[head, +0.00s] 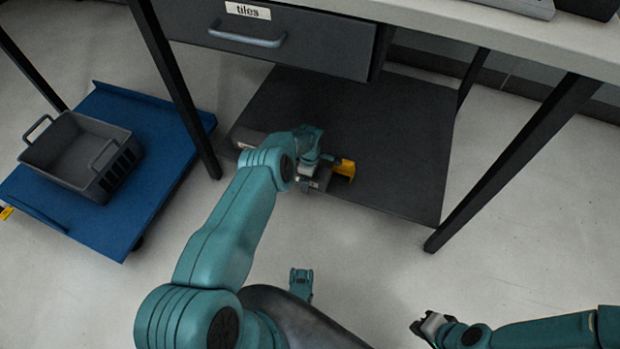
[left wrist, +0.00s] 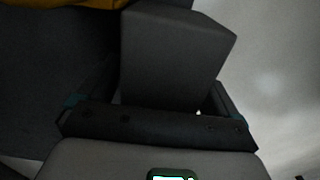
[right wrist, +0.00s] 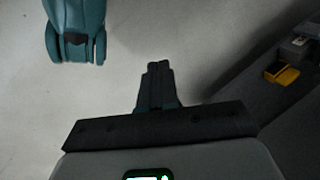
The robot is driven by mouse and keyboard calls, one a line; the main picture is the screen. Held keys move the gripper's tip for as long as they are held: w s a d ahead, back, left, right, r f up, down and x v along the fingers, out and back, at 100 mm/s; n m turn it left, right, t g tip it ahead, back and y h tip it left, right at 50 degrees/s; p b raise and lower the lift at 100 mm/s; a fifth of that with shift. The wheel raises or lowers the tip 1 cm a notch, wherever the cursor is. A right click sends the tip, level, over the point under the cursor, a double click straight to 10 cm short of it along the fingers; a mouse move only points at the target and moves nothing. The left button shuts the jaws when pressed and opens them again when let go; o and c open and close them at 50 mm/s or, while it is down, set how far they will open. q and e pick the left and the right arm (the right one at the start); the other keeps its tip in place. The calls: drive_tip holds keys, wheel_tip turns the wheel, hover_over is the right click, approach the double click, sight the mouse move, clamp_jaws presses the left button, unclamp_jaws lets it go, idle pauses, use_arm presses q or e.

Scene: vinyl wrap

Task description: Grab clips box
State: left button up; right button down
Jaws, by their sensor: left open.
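My left gripper (head: 318,182) is open at the front edge of the dark lower shelf, beside a yellow bin (head: 345,168). In the left wrist view a plain dark grey box (left wrist: 175,55) stands between its spread fingers. I cannot see the fingers pressing on the box, and no label shows on it there. The yellow bin shows at the top edge of that view (left wrist: 70,3). Another grey box (head: 249,138) with a white label, too small to read, is partly hidden behind my left arm. My right gripper (head: 428,325) is shut and empty over the floor.
The dark shelf (head: 400,140) lies under a table with a drawer labelled "tiles" (head: 270,32). Black table legs (head: 510,155) stand at its corners. A blue cart (head: 120,215) with a grey basket (head: 75,150) is at left. The floor at right is clear.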

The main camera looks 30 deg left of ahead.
use_arm(q)
drive_tip(key=shift+r, duration=0.15)
drive_tip(key=shift+c, duration=0.3)
drive_tip(key=c, duration=1.1)
